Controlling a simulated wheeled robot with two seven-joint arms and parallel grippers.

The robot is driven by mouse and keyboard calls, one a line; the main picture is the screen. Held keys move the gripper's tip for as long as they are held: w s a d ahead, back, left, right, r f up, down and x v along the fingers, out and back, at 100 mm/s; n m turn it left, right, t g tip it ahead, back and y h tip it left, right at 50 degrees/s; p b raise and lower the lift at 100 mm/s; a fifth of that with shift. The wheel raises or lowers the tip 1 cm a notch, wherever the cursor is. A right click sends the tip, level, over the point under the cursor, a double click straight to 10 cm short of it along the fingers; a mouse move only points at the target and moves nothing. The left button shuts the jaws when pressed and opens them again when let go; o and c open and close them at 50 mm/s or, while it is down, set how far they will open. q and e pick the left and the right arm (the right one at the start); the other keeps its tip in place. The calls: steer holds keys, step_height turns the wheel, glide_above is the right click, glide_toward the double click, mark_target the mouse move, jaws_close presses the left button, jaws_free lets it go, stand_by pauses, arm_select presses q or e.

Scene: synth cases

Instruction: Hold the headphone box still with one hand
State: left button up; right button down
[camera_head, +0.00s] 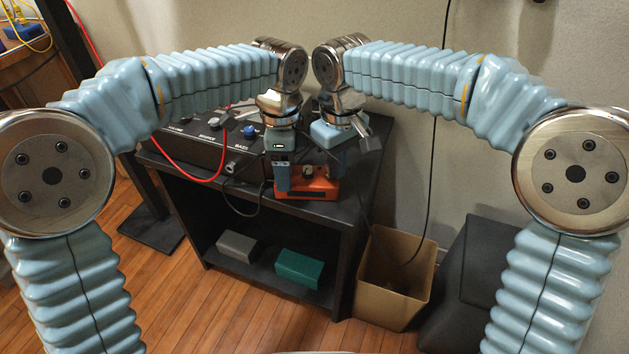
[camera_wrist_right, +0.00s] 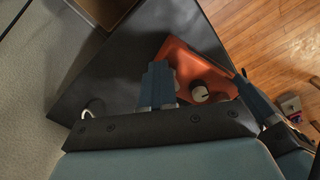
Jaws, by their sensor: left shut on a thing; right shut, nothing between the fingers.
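The headphone box (camera_head: 318,190) is a small orange unit with a pale knob. It sits on top of the dark stand, and also shows in the right wrist view (camera_wrist_right: 182,60). My left gripper (camera_head: 297,180) is shut on the box from above, with a blue finger at its left side. A finger of it appears beside the box at the right of the wrist view. My right gripper (camera_head: 338,163) is shut and empty, just right of and behind the box; its blue fingers show in the wrist view (camera_wrist_right: 158,82). The grippers hide part of the box.
A black mixer (camera_head: 200,153) with knobs and a red cable (camera_head: 217,165) stands left of the box on the dark stand (camera_head: 345,208). Grey (camera_head: 237,246) and teal (camera_head: 299,268) boxes lie on its lower shelf. A cardboard bin (camera_head: 388,304) stands to the right. Black cables run near the grippers.

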arm_select(q)
steer(key=shift+s+d, duration=0.15)
steer(key=shift+d, duration=0.45)
arm_select(e)
steer(key=shift+s+a+f, duration=0.15)
steer(key=shift+s+a, duration=0.05)
steer(key=shift+a, duration=0.65)
arm_select(q)
steer(key=shift+s+f, duration=0.1)
steer(key=shift+f, duration=0.05)
arm_select(e)
steer(key=shift+a, duration=0.55)
steer(key=shift+d, duration=0.65)
steer(key=shift+w+r, duration=0.1)
steer(key=shift+r, duration=0.6)
steer(key=shift+d+r, duration=0.1)
steer(key=shift+r, duration=3.45)
arm_select(q)
steer(key=o, duration=1.3)
steer(key=shift+o, duration=0.2)
